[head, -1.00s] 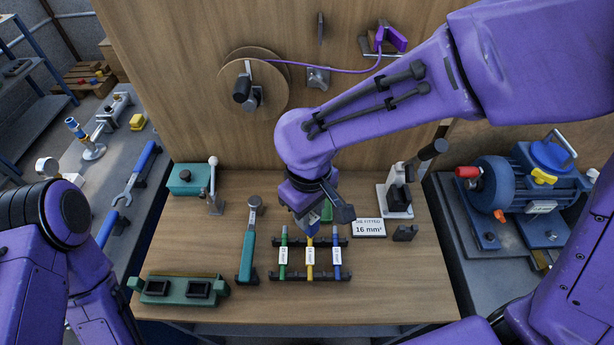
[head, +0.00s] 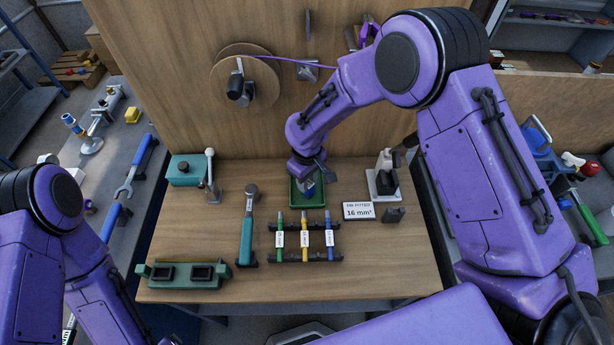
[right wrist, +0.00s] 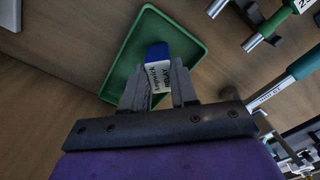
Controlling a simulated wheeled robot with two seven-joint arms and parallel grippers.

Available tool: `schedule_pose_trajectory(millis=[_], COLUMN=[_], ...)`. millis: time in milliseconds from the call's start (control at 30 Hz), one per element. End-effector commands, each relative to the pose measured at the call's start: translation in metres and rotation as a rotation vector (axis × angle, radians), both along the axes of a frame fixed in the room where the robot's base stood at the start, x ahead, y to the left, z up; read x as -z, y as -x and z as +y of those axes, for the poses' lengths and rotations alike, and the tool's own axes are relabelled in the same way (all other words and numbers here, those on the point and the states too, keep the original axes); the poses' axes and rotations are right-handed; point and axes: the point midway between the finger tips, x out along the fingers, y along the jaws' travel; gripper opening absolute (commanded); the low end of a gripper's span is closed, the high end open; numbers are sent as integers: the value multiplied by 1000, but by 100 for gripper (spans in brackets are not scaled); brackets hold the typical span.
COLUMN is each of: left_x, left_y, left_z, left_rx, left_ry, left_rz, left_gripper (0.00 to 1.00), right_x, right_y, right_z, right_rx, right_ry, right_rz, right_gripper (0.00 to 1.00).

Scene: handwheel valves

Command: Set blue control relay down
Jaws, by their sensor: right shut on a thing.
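The blue control relay (right wrist: 157,52) is a small blue block with a white printed label. My right gripper (right wrist: 158,84) is shut on it, with the label between the fingers. In the right wrist view the relay is over the green tray (right wrist: 122,62); I cannot tell whether it touches the tray's floor. In the head view my right gripper (head: 308,180) is at the green tray (head: 318,204), and the relay is mostly hidden by the gripper. My left arm shows at the left, but its gripper is out of view.
A rack of several coloured tools (head: 304,240) stands in front of the tray. The bench's front right is clear.

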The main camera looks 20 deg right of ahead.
Motion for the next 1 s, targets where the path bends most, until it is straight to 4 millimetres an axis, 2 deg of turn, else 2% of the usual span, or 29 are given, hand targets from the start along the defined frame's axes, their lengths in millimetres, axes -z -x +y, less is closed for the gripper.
schedule_pose_trajectory(millis=[267,300,367,633,767,867,1000], left_x=[3,2,2,2,5,11,20], left_y=[0,0,0,0,0,0,0], left_z=[0,0,0,0,0,0,0], left_rx=[0,0,0,0,0,0,0], left_ry=[0,0,0,0,0,0,0], left_rz=[0,0,0,0,0,0,0], left_gripper=[80,80,80,80,80,80,80], right_x=[4,4,3,3,-8,-29,-67], right_y=[0,0,0,0,-1,-1,-2], right_z=[0,0,0,0,0,0,0], right_rx=[0,0,0,0,0,-1,1], right_ry=[0,0,0,0,0,-1,-2], right_rz=[0,0,0,0,-2,-6,-7], right_gripper=[0,34,53,53,53,53,53])
